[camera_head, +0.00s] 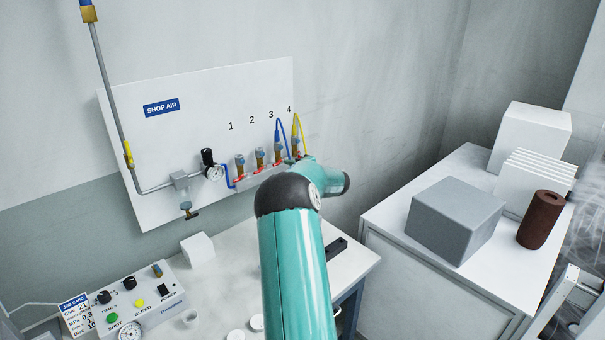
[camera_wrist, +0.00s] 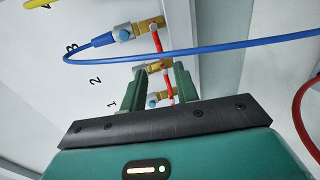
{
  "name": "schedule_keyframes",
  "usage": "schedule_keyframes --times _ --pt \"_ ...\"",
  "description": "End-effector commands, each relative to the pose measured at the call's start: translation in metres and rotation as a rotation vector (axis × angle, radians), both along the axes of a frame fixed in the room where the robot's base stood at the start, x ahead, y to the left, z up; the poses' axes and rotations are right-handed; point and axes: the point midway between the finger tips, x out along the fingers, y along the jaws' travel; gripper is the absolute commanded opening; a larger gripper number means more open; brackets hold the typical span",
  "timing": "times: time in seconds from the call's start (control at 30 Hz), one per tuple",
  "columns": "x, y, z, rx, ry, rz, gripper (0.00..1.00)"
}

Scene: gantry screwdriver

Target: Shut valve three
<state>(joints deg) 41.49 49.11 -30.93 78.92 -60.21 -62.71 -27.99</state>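Valve three (camera_head: 277,156) is the brass valve under the number 3 on the white wall panel, with a blue hose on it. In the wrist view, valve three (camera_wrist: 126,33) lies above my gripper, and its red handle (camera_wrist: 156,41) points down the picture, across the brass body. My gripper (camera_wrist: 161,72) is open, with two dark green fingers apart. Valve two (camera_wrist: 153,68) and its red handle show between or behind the fingers; I cannot tell the depth or any contact. In the head view my arm hides the gripper.
Valve one (camera_wrist: 155,98) sits below valve two. The blue hose (camera_wrist: 215,52) crosses the wrist view just above the fingers. A red hose (camera_wrist: 302,115) hangs at right. Valve four (camera_head: 295,147) has a yellow hose. A pressure gauge (camera_head: 214,173) is left of the valves. A bench (camera_head: 225,262) stands below.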

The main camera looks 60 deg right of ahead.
Motion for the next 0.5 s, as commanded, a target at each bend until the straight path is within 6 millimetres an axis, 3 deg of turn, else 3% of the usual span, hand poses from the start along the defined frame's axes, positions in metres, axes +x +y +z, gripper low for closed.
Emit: schedule_keyframes --times 0.2,0.5 --pt "-0.043 0.009 0.009 0.002 0.0 -0.001 0.3" --pt "-0.061 0.014 0.012 0.0 0.001 0.001 0.3"
